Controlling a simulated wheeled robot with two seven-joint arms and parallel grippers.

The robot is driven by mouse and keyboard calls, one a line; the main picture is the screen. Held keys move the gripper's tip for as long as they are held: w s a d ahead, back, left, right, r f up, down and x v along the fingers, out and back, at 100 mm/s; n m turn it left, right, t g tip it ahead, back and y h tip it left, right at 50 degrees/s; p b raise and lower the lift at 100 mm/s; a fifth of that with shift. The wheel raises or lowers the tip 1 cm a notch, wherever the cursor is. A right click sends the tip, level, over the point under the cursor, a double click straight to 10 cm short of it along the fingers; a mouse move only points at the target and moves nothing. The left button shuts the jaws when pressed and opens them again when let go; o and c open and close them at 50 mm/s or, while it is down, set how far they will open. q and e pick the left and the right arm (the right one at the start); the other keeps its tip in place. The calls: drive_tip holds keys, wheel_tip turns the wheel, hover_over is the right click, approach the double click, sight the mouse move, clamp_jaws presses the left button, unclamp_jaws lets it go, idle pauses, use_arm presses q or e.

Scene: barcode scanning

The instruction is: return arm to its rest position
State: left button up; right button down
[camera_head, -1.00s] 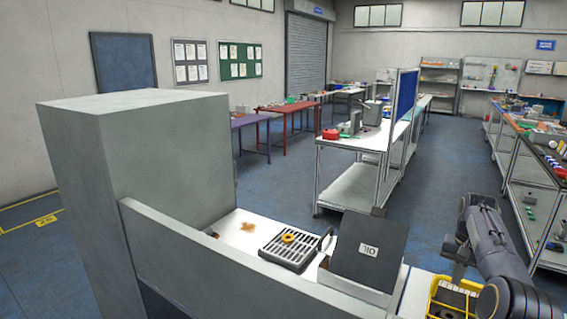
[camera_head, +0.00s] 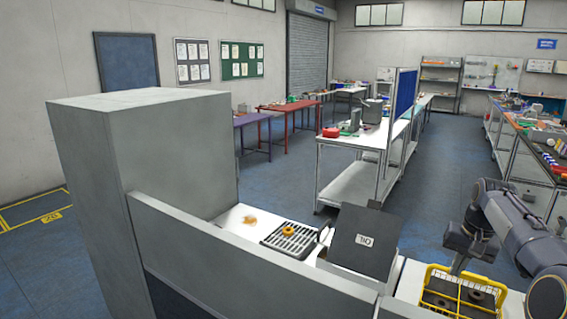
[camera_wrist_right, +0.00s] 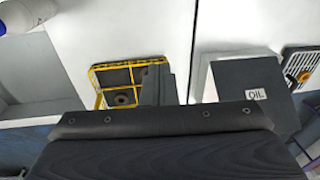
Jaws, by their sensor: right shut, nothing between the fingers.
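My right gripper (camera_head: 458,264) points down from the dark arm at the right of the head view, over or beside a yellow wire basket (camera_head: 430,278). It is shut and holds nothing. In the right wrist view its dark fingers (camera_wrist_right: 158,88) overlap the right side of the same basket (camera_wrist_right: 96,82). The basket holds dark round parts on a dark base; the view does not show whether the fingers touch it. My left gripper is not in view.
A dark box marked OIL (camera_head: 365,242) stands on the white bench left of the basket. Further left is a grated tray (camera_head: 290,240) with an orange ring (camera_head: 288,231). A tall grey cabinet (camera_head: 150,160) and low grey panel (camera_head: 240,260) border the bench.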

drive_tip(key=s+a+r+n+t+y, duration=0.1)
drive_tip(key=s+a+r+n+t, duration=0.1)
drive_tip(key=s+a, duration=0.65)
drive_tip(key=s+a+r+n+t+y, duration=0.1)
drive_tip(key=s+a+r+n, duration=0.15)
drive_tip(key=s+a, duration=0.6)
drive_tip(key=s+a+f+t+y+b, duration=0.1)
drive_tip(key=s+a+f+b, duration=0.4)
drive_tip(key=s+f, duration=0.8)
drive_tip(key=shift+s+a, duration=0.55)
drive_tip(key=shift+a, duration=0.7)
drive_tip(key=shift+n, duration=0.25)
